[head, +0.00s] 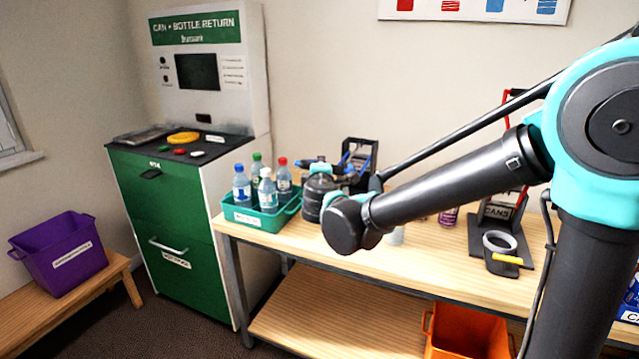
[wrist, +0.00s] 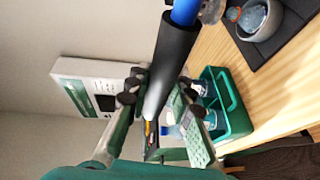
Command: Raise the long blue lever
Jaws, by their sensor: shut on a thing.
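The long blue lever (wrist: 186,12) runs down from the top of the wrist view and carries a dark grip sleeve (wrist: 168,62). My gripper (wrist: 160,92) has its fingers on either side of this sleeve and is shut on it. In the head view my gripper (head: 326,172) is above the table, just right of the bottle tray. A black stand with blue parts (head: 357,160) is behind it. My forearm and wrist hide part of the lever and the lower stand.
A green tray (head: 249,219) of bottles stands left of my gripper on the wooden table (head: 300,245). A second stand marked CANS (head: 497,212) and a tape roll (head: 499,241) are at the right. A green return machine (head: 165,200) stands at the left.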

